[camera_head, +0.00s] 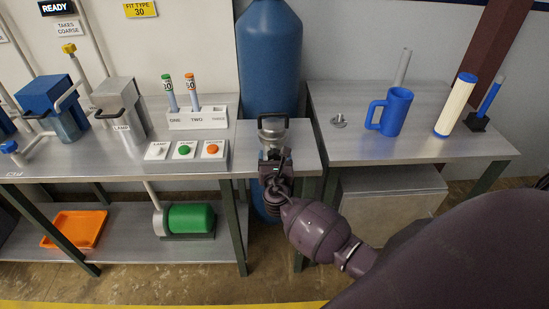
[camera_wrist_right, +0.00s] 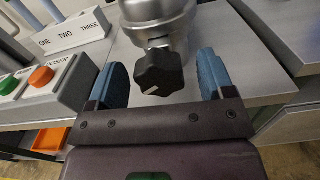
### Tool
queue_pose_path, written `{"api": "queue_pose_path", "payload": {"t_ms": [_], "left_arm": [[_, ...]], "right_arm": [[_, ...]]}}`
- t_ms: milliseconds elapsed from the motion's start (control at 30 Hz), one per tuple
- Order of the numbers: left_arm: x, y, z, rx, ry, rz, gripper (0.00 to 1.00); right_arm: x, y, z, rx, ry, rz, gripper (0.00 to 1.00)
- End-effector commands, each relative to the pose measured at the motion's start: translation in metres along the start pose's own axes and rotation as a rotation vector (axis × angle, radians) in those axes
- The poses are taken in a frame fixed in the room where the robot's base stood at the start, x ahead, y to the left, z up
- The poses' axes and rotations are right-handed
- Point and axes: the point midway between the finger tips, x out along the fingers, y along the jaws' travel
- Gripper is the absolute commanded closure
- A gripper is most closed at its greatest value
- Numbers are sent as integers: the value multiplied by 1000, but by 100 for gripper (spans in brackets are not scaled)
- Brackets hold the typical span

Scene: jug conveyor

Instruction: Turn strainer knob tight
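The strainer is a round metal housing (camera_wrist_right: 160,22) with a black lobed knob (camera_wrist_right: 158,72) on the side facing me. A white mark shows on the knob. In the head view the strainer (camera_head: 271,131) stands on the small metal table section between the two benches, and my gripper hides the knob. My right gripper (camera_wrist_right: 162,80) is open, its two blue fingers on either side of the knob with a visible gap on each side. In the head view my right gripper (camera_head: 274,158) is just in front of the strainer. My left gripper is not in view.
Left of the strainer are a button box (camera_head: 187,152) and a labelled tube rack (camera_head: 198,119). A blue cylinder (camera_head: 268,60) stands behind. A blue jug (camera_head: 392,112), a small metal part (camera_head: 339,121) and a cream filter cartridge (camera_head: 455,105) are on the right bench.

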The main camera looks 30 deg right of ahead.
Motion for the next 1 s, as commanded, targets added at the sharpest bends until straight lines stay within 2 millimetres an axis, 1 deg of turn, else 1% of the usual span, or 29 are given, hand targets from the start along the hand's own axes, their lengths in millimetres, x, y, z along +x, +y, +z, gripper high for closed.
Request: {"api": "queue_pose_path", "payload": {"t_ms": [33,67,300,500,667,867,1000], "left_arm": [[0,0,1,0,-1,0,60],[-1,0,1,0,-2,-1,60],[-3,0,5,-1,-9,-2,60],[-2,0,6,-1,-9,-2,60],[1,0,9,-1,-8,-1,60],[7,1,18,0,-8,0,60],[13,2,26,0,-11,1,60]], "right_arm": [[0,0,0,0,0,0,32],[0,0,0,0,0,0,37],[0,0,0,0,0,0,74],[0,0,-1,11,0,0,74],[0,0,-2,59,1,0,74],[-1,0,-4,185,0,0,74],[-1,0,-5,309,1,0,74]]}}
